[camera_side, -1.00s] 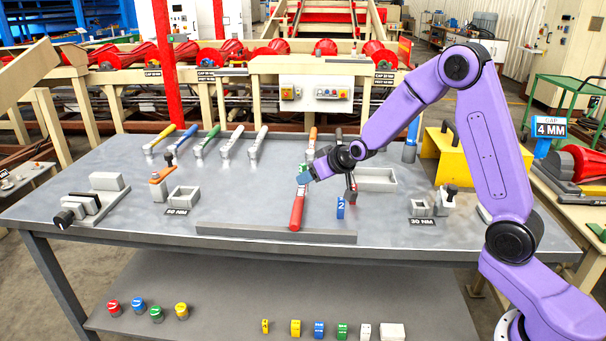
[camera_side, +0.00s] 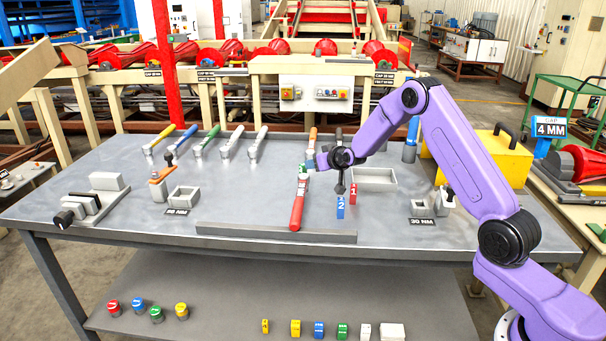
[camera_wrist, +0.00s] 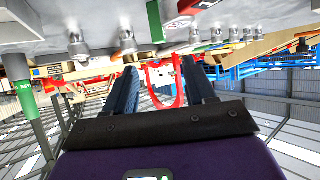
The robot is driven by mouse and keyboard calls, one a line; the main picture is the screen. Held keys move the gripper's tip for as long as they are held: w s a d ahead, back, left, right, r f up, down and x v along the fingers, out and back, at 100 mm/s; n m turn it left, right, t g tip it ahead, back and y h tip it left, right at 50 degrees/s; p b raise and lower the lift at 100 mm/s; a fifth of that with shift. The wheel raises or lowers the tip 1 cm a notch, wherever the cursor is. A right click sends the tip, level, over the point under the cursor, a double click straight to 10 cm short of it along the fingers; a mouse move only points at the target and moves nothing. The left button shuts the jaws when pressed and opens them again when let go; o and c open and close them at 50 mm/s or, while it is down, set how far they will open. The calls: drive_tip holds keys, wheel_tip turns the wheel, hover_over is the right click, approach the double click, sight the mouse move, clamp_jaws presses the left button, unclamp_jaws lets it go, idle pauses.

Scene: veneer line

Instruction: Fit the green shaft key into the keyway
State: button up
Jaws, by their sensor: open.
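My gripper (camera_wrist: 163,88) is open, with two dark blue fingers and nothing seen between them but distant background. In the side view it is just right of the head of a red-handled wrench (camera_side: 297,208) lying on the bench. A small green piece (camera_side: 303,179) shows at that wrench's head. A green piece (camera_wrist: 156,20) also shows at the top of the wrist view, apart from the fingers. I cannot tell whether it is the shaft key. A green block (camera_side: 342,331) is on the lower shelf. I cannot make out a keyway.
A grey bar (camera_side: 275,235) lies along the bench front. Blue "2" (camera_side: 340,207) and red "1" (camera_side: 353,193) tags stand right of the wrench. Several wrenches lie at the back. An open grey tray (camera_side: 375,180) and a yellow case (camera_side: 490,160) are at right.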

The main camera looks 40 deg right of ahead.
drive_tip(key=shift+x, duration=5.2)
clamp_jaws()
